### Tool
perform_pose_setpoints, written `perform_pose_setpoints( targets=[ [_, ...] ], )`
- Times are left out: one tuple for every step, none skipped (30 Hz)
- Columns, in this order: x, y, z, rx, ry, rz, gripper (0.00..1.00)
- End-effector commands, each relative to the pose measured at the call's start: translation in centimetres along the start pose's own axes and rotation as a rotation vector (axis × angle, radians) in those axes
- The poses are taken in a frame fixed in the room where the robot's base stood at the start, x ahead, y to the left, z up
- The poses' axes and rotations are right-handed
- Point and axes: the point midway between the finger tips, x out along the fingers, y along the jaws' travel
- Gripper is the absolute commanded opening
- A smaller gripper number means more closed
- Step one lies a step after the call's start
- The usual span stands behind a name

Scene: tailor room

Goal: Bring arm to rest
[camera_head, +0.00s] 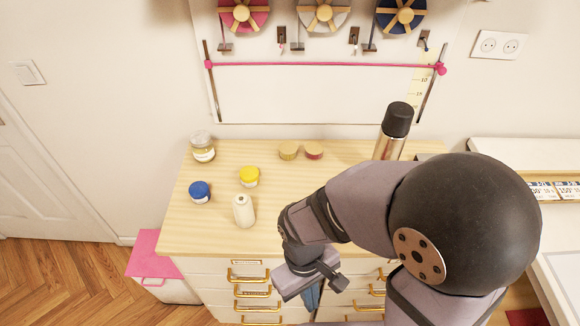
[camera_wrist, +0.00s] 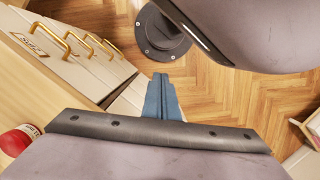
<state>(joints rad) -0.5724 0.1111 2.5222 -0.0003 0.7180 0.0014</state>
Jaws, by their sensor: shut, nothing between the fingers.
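My gripper (camera_head: 312,296) hangs in front of the wooden-topped drawer cabinet (camera_head: 215,225), below the level of its top and over the floor. Its blue fingers are together with nothing between them. In the wrist view the shut fingers (camera_wrist: 162,98) point toward the wooden floor, with the cabinet's drawers on the left. My arm is bent and folded close to my body in the head view, and it hides the right part of the cabinet.
On the cabinet top stand a white bottle (camera_head: 243,210), a blue-lidded jar (camera_head: 200,192), a yellow-lidded jar (camera_head: 249,177), a glass jar (camera_head: 203,147) and a black-capped flask (camera_head: 393,130). Gold drawer handles (camera_head: 249,277) stick out near my gripper. A pink-lidded box (camera_head: 165,286) stands left.

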Motion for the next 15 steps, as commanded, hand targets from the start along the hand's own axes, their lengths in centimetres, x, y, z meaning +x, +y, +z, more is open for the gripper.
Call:
perform_pose_setpoints(
  targets=[
    [-0.6, 1.6, 0.3, 0.08, 0.028, -0.016, 0.0],
    [-1.0, 2.4, 0.4, 0.121, 0.045, -0.023, 0.0],
    [-1.5, 3.5, 0.5, 0.175, 0.068, -0.031, 0.0],
    [-1.9, 4.3, 0.4, 0.214, 0.087, -0.036, 0.0],
    [-2.3, 5.1, 0.3, 0.252, 0.108, -0.039, 0.0],
    [-2.9, 6.2, 0.2, 0.301, 0.133, -0.043, 0.0],
    [-3.2, 7.0, 0.3, 0.335, 0.149, -0.045, 0.0],
    [-3.5, 7.7, 0.3, 0.367, 0.164, -0.047, 0.0],
    [-3.8, 8.6, 0.5, 0.407, 0.179, -0.048, 0.0],
    [-4.0, 9.2, 0.6, 0.434, 0.189, -0.049, 0.0],
    [-4.2, 9.7, 0.7, 0.458, 0.196, -0.05, 0.0],
    [-4.3, 10.3, 0.9, 0.486, 0.202, -0.052, 0.0],
    [-4.3, 10.7, 1.1, 0.504, 0.205, -0.053, 0.0],
    [-4.4, 11.0, 1.2, 0.52, 0.207, -0.054, 0.0],
    [-4.3, 11.3, 1.4, 0.537, 0.206, -0.055, 0.0]
  ],
)
